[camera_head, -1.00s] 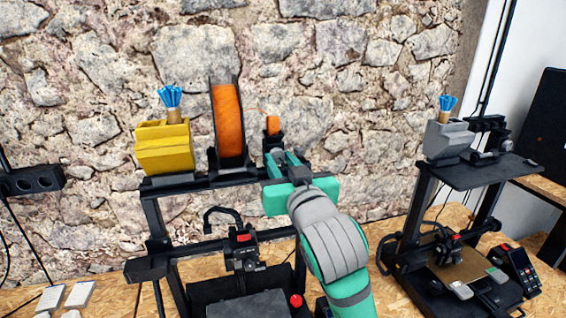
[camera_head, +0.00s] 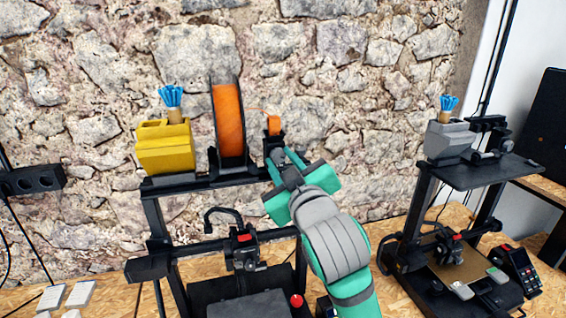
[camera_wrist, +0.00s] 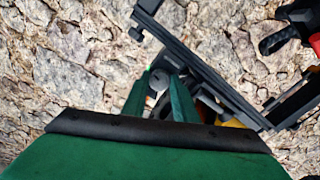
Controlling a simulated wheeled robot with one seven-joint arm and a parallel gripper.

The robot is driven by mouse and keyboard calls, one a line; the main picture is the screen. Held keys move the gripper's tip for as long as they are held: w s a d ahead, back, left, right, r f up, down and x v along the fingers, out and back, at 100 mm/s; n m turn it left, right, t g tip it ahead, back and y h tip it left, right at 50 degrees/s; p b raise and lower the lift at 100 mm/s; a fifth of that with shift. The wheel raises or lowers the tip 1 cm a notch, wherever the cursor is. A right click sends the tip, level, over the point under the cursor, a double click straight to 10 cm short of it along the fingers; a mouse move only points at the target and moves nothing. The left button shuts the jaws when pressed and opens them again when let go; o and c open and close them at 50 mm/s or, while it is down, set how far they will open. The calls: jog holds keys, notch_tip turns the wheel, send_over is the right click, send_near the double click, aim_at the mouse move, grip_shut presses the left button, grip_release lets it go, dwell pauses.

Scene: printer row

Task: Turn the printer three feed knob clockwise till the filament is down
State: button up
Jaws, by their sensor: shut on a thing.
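The printer with the orange spool (camera_head: 228,120) stands in the middle of the head view; no number shows on it. A thin orange filament runs from the spool to a small orange piece (camera_head: 274,125) above a dark feed unit on the top bar (camera_head: 200,182). My gripper (camera_head: 281,158) reaches this unit from the front, tilted in roll. In the wrist view, its two green fingers (camera_wrist: 158,84) are shut on a small grey round knob (camera_wrist: 158,80). The fingers and hand hide most of the knob in the head view. The filament's lower end is not visible.
A yellow box (camera_head: 165,148) with blue-topped sticks stands left of the spool on the same bar. Another printer (camera_head: 480,172) with a grey box stands at the right. A stone wall (camera_head: 350,100) is close behind.

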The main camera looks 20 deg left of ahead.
jog(key=shift+w+r+n, duration=0.1)
jog(key=shift+n, duration=0.5)
jog(key=o, duration=1.1)
jog(key=shift+w, duration=0.1)
jog(key=shift+c, duration=0.2)
jog(key=shift+w, duration=0.1)
jog(key=shift+s+d, duration=0.25)
jog(key=shift+d, duration=0.05)
jog(key=v, duration=1)
